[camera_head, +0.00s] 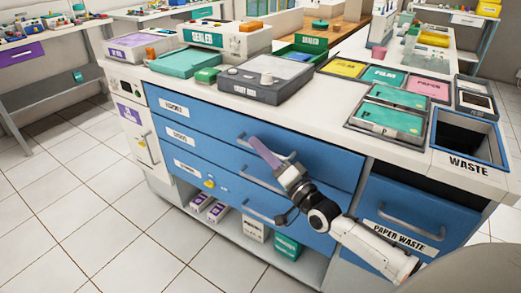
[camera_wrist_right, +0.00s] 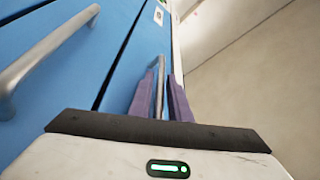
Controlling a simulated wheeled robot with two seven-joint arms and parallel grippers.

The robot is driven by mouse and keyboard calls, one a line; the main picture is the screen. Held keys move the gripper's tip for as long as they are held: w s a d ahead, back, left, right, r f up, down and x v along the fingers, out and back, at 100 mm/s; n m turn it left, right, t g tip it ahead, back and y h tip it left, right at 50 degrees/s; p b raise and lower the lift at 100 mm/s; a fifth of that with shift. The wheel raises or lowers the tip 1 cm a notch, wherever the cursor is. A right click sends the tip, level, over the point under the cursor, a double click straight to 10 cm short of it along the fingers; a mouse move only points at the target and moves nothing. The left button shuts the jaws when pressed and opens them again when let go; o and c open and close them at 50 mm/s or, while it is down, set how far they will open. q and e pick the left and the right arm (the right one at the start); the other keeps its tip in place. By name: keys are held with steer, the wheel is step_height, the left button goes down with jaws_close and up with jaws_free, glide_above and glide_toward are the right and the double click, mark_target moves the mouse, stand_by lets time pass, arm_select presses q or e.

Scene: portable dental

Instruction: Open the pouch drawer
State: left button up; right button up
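A blue cabinet has three stacked drawers with white labels, too small to read surely: top (camera_head: 215,119), middle (camera_head: 215,150) and bottom (camera_head: 225,184). All three look shut and flush. My right gripper (camera_head: 262,150) reaches up from the lower right to the top drawer's grey bar handle, and its purple fingers partly cover it. In the right wrist view the handle (camera_wrist_right: 160,78) lies between the two purple fingers (camera_wrist_right: 162,95), with a narrow gap visible beside it. The fingers look open around the bar. My left gripper is not in view.
A paper waste drawer (camera_head: 420,210) is to the right, under a waste bin opening (camera_head: 465,132). The countertop holds a dark light box (camera_head: 265,78), a sealer (camera_head: 225,38) and several coloured trays. Tiled floor (camera_head: 110,230) in front is clear.

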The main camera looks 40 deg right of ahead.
jaws_close()
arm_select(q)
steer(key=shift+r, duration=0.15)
arm_select(e)
steer(key=shift+a, duration=0.1)
